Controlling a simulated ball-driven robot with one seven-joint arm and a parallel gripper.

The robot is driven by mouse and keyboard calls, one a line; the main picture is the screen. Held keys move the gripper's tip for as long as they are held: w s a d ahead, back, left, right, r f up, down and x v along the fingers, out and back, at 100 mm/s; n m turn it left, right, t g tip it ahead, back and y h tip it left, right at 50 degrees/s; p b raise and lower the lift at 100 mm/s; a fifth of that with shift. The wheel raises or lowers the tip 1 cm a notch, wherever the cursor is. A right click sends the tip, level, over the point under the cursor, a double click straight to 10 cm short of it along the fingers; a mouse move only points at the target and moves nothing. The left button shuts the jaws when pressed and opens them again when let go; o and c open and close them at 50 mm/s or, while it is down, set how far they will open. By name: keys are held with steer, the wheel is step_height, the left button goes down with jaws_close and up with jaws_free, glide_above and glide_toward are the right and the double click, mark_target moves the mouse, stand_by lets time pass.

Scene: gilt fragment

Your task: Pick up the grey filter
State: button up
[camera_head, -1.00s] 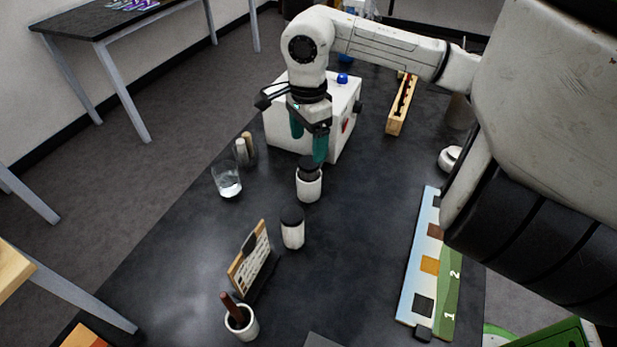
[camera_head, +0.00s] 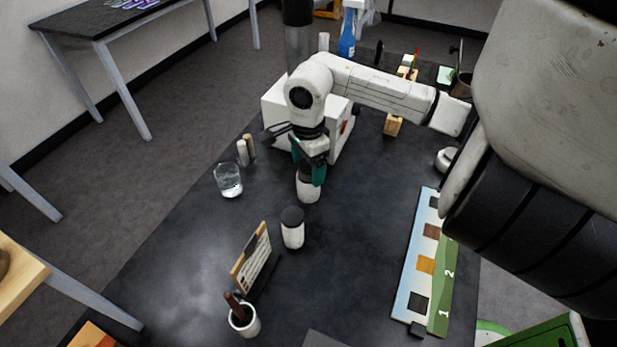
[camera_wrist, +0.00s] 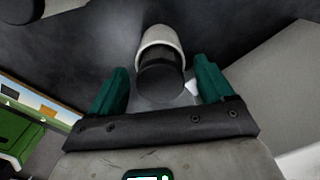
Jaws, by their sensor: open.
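Two similar white cylinders with dark grey tops stand on the dark table. I cannot tell which one is called the grey filter. The farther capped cylinder (camera_head: 307,190) is under my gripper (camera_head: 309,172), which hides its top in the head view. In the wrist view, the dark top of this cylinder (camera_wrist: 162,80) lies between my two teal fingers, with space on both sides. My gripper is open and points down. The nearer capped cylinder (camera_head: 292,230) stands upright and apart, closer to the camera.
A white box (camera_head: 272,120) stands just behind my gripper. A glass (camera_head: 228,181) and small cylinders (camera_head: 242,153) are to the left. A card stand (camera_head: 251,258) and a white cup (camera_head: 247,325) are in front. A numbered board (camera_head: 420,270) lies to the right.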

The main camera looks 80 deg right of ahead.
steer(key=c, duration=1.4)
steer(key=shift+r, duration=0.1)
